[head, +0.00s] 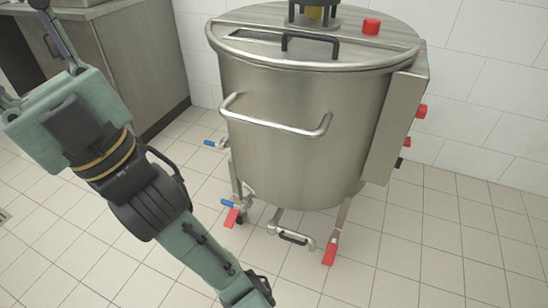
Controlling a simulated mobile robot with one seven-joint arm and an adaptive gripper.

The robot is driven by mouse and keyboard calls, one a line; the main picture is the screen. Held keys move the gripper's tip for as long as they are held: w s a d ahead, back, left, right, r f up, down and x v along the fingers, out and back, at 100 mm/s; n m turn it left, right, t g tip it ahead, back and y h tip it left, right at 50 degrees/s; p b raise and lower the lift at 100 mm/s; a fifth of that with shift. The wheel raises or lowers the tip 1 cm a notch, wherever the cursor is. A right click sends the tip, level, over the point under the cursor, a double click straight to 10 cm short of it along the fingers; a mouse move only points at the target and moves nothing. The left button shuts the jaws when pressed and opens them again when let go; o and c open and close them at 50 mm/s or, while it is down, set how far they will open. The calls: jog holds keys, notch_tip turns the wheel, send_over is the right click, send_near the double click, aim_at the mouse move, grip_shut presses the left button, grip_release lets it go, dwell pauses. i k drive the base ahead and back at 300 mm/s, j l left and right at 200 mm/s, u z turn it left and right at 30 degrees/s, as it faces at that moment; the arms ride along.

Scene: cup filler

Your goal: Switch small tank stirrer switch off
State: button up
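A round steel tank (290,110) stands on legs in the middle. A steel control box (398,120) is fixed to its right side. Red knobs or switches stick out from the box's right face, an upper one (421,111) and a lower one (406,142), with a small dark part (399,162) below. The box's face is turned away, so labels and switch positions are hidden. My gripper (55,100) is at the upper left, far from the box. Its fingers are partly cut off by the frame, so their opening cannot be told.
The lid has a black handle (312,42), a red knob (371,26) and a motor mount. A curved bar handle (275,122) juts from the front. Valves with blue and red levers (330,252) sit low. A steel cabinet (140,60) stands behind left. The tiled floor at right is clear.

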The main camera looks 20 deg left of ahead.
aim_at(400, 160)
jog(key=l+u, duration=0.25)
jog(key=l, duration=0.7)
jog(key=k+l+u, duration=0.2)
jog(key=l, duration=0.75)
jog(key=i+z, duration=0.35)
jog(key=i, duration=0.6)
